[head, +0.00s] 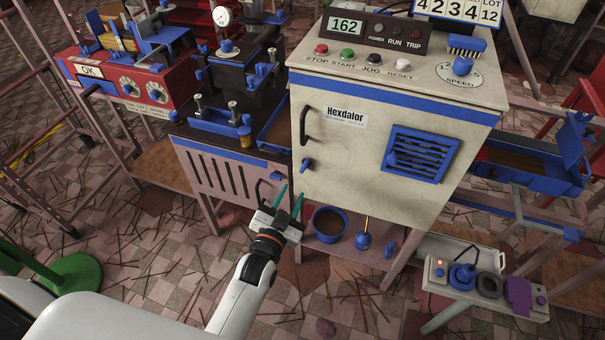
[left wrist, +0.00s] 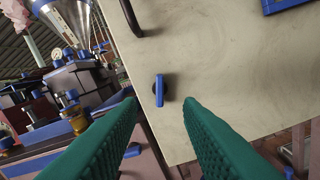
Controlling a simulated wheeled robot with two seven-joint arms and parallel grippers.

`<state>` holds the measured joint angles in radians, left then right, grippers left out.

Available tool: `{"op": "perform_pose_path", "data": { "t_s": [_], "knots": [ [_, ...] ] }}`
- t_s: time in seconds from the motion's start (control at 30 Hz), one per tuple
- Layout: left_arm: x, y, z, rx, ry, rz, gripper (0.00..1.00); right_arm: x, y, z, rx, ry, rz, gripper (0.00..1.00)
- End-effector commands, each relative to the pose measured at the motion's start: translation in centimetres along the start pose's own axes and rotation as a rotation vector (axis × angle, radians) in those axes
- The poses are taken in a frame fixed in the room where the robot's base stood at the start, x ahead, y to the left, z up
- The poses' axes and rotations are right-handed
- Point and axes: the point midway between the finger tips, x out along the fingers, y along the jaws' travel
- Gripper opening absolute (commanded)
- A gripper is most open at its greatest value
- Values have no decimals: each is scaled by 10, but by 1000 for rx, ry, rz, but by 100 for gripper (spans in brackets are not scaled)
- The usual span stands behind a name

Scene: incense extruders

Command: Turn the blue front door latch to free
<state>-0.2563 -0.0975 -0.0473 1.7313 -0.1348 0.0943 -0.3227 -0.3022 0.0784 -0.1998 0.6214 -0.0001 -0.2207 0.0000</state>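The blue front door latch (head: 307,164) is on the lower left of the cream Hexdalor cabinet door (head: 340,170), below the dark door handle (head: 303,125). In the left wrist view the latch (left wrist: 160,90) stands nearly upright on a dark round base, ahead of and between the fingertips. My left gripper (head: 290,200) has its two green fingers spread open and empty, below and slightly left of the latch, apart from it. In the left wrist view the open fingers (left wrist: 158,103) frame the latch without visible contact. My right gripper is not in view.
A lower cabinet with a second handle (head: 277,177) stands left of the door. A blue bucket (head: 330,222) sits on the shelf below. A blue vent (head: 420,155) is on the door's right side. A small control box (head: 485,285) stands at lower right.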

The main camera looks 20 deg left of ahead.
Motion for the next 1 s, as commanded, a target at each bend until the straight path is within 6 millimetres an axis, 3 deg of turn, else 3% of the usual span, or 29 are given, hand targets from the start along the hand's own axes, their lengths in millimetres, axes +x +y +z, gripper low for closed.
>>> {"op": "perform_pose_path", "data": {
  "t_s": [0.2,0.43,0.87,1.0],
  "knots": [
    [47,0,0,-1,-1,1,33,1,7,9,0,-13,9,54],
    [80,0,-1,-2,1,0,33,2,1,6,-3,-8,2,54],
    [88,-1,-1,-2,2,-1,33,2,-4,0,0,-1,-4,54],
    [88,-1,-1,-2,2,-1,10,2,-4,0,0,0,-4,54]
  ]
}}
